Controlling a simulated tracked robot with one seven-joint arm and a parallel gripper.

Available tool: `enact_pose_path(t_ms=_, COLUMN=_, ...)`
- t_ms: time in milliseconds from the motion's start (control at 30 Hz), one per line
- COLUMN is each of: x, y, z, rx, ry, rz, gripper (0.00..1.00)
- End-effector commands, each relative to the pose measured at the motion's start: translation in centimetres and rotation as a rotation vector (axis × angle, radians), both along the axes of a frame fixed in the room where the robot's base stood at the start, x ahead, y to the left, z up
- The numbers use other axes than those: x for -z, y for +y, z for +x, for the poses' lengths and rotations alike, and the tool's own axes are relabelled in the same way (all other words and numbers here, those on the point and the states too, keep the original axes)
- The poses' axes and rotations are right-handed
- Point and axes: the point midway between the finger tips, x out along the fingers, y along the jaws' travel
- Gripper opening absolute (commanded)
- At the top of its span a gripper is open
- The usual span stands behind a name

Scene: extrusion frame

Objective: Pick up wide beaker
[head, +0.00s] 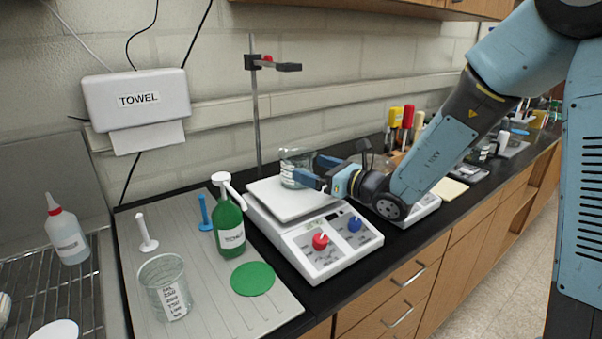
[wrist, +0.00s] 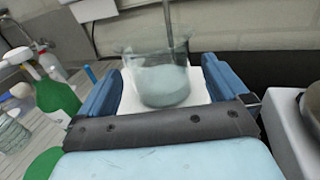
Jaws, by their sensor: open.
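A wide clear glass beaker (head: 292,163) with a white label stands upright on the white top plate of a stirrer hotplate (head: 318,238). In the wrist view the beaker (wrist: 160,82) holds or shows a pale bluish-grey lower part and sits between my two blue fingers. My gripper (head: 312,170) is open and level, reaching in from the right at the beaker's height, with one finger on each side; it also shows in the wrist view (wrist: 162,68). In the wrist view a gap shows by the right finger; contact at the left finger is unclear.
A second glass beaker (head: 165,288) stands on the grey drainer mat (head: 210,318), near a green pump bottle (head: 228,222) and a green disc (head: 253,279). A thin metal stand (head: 256,120) with a clamp rises behind the hotplate. Another white device (head: 420,210) stands to the right.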

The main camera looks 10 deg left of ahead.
Motion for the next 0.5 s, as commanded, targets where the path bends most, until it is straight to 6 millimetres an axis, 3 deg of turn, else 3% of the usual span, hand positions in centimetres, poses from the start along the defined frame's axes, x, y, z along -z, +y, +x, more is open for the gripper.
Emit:
enact_pose_path(t_ms=267, x=0.1, y=1.3, z=0.4, rx=-0.002, ry=-0.001, rz=0.000, gripper=1.00)
enact_pose_path(t_ms=500, x=0.2, y=4.3, z=1.5, rx=-0.001, ry=0.000, rz=0.001, gripper=1.00)
